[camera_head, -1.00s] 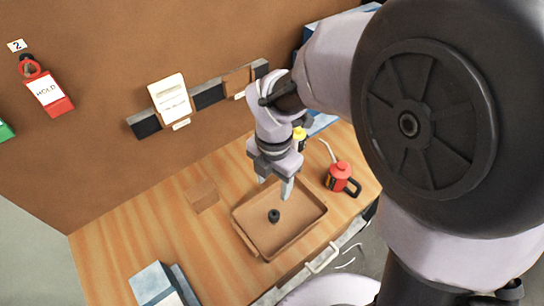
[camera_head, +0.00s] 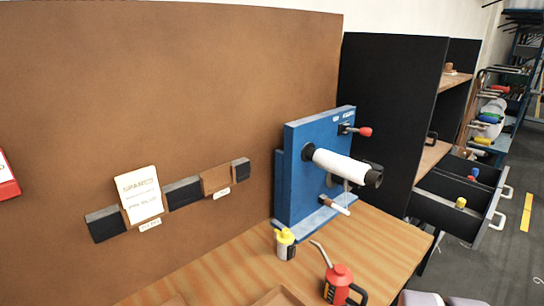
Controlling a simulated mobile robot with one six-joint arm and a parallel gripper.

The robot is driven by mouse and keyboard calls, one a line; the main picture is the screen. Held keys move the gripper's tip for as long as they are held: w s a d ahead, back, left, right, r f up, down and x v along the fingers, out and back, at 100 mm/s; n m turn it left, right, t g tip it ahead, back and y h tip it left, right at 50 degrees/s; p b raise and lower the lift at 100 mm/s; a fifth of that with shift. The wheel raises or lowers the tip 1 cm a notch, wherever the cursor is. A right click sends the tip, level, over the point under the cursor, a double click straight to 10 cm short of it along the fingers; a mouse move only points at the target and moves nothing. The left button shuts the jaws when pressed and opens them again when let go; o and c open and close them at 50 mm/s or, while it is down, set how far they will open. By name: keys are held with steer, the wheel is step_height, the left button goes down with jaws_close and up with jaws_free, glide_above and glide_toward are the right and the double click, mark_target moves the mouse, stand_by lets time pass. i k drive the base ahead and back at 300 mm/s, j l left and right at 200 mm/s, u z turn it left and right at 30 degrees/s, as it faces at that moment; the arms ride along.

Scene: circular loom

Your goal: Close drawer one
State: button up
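A dark cabinet (camera_head: 392,115) stands right of the workbench, and drawers stick out at its lower right. The nearer open drawer (camera_head: 449,213) holds a small yellow-topped item (camera_head: 461,203) and has a pale handle (camera_head: 497,221) on its front. Just behind it, another open drawer section holds a small red and blue item (camera_head: 473,175), with a second pale handle (camera_head: 507,191). No number is readable on either, so I cannot tell which is drawer one. My gripper is out of view.
A wooden bench (camera_head: 385,245) fills the lower middle. It carries a blue machine (camera_head: 310,165) with a white roll, a yellow-capped bottle (camera_head: 285,244), a red oil can (camera_head: 338,284) and a tray edge (camera_head: 280,297). Dark floor with a yellow stripe (camera_head: 526,212) lies right of the drawers.

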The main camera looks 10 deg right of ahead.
mark_target(452, 203)
steer(key=k+l+z, duration=0.2)
steer(key=l, duration=0.25)
steer(key=k+l+z, duration=0.25)
steer(key=l, duration=0.25)
steer(key=l+z, duration=0.2)
steer(key=l, duration=0.25)
steer(key=l+z, duration=0.2)
steer(key=l, duration=0.35)
steer(key=i+j+z, duration=0.4)
steer(key=i+j, duration=0.45)
